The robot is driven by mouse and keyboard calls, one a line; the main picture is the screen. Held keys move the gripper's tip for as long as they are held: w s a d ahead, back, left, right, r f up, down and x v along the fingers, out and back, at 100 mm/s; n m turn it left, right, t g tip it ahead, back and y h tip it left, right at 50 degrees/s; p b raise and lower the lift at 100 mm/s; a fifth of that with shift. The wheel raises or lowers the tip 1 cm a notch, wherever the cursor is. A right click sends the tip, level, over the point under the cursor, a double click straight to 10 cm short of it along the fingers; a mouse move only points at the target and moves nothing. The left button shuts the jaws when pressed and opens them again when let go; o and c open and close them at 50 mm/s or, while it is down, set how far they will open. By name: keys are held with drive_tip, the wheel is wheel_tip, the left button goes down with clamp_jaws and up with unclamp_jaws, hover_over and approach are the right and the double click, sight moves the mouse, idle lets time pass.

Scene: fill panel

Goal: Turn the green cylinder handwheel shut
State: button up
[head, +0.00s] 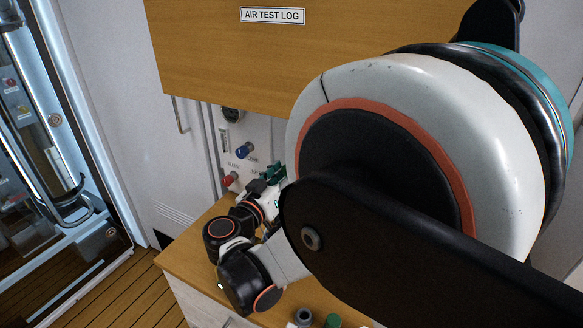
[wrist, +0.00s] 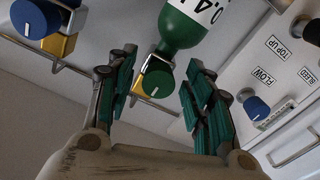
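In the wrist view, the green cylinder (wrist: 186,28) hangs into the picture from the top, with a white band marked in black. Its green handwheel (wrist: 157,82), with a white mark on its face, sits at the cylinder's lower end in the picture. My gripper (wrist: 163,66) is open, with one green-padded finger on each side of the handwheel. Gaps show on both sides, and I see no contact. How deep the handwheel sits between the fingers is unclear. In the head view, my gripper (head: 274,174) is small beside the panel, and my arm hides the cylinder and handwheel.
A blue handwheel (wrist: 36,18) is at upper left in the wrist view, near a rail. A panel at right carries a blue knob (wrist: 257,108) and labels. In the head view, a red knob (head: 230,179) is left of my gripper, above the wooden counter (head: 184,258).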

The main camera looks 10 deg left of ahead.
drive_tip(key=shift+s, duration=0.1)
drive_tip(key=v, duration=1.2)
